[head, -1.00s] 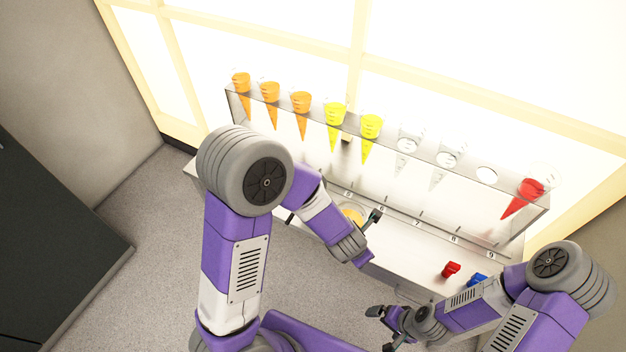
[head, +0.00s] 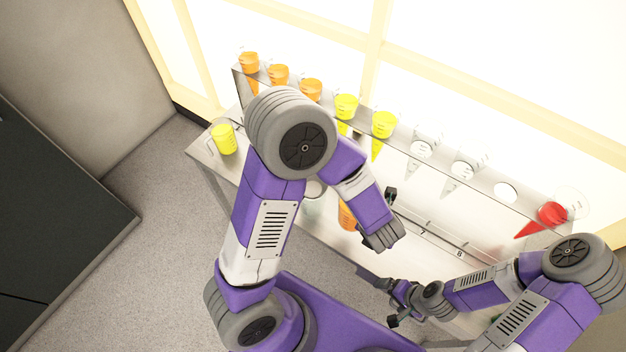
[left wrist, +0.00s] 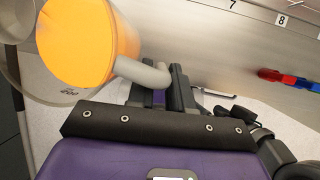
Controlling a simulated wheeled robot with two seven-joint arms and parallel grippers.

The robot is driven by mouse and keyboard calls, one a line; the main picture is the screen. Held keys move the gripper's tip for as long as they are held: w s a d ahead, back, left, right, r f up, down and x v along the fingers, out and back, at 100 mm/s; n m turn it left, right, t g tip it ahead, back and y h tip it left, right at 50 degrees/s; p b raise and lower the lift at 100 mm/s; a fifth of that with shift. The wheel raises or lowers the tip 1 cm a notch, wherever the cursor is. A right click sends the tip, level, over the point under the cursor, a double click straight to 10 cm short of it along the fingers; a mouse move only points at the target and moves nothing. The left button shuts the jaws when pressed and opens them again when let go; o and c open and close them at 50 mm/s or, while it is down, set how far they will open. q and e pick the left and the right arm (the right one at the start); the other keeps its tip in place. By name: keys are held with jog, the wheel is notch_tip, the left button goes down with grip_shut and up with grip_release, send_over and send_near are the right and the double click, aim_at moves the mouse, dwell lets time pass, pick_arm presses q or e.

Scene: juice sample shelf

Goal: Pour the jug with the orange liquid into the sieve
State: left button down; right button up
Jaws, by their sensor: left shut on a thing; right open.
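The orange jug (left wrist: 85,42) fills the upper left of the left wrist view, with its grey handle (left wrist: 146,74) at the fingers. My left gripper (left wrist: 158,86) is shut on this handle. In the head view only a strip of the orange jug (head: 346,216) shows past my left forearm. I cannot tell how far the jug is tilted. My right gripper (head: 379,298) is open and empty, low over the counter's front edge. I cannot make out a sieve for certain; a pale round vessel (head: 314,190) is mostly hidden behind my left arm.
A yellow jug (head: 224,139) stands at the counter's left end. A raised shelf holds cones: orange (head: 279,74), yellow (head: 383,124), clear (head: 421,149) and red (head: 551,214). One shelf hole (head: 506,192) is empty. Red and blue pieces (left wrist: 290,78) lie on the counter.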

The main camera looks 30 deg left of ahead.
pick_arm(q)
jog(key=a+r+h+p, duration=0.1)
jog(key=w+a+r+g+h+p, duration=0.1)
jog(key=r+h, duration=0.1)
jog(key=shift+a+r+n+p, duration=0.3)
jog(key=shift+n, duration=0.1)
jog(key=shift+a+r+h, duration=0.25)
jog(key=shift+a+h, duration=0.1)
jog(key=shift+h, duration=0.25)
jog(key=shift+w+a+r+h+p, duration=0.1)
jog(key=shift+a+r+h+p, duration=0.15)
jog(key=shift+p, duration=0.2)
jog(key=shift+w, duration=0.1)
jog(key=shift+a+r+h, duration=0.1)
jog(key=shift+a+h, duration=0.2)
jog(key=shift+h, duration=0.05)
jog(key=shift+a+p, duration=0.1)
jog(key=shift+p, duration=0.25)
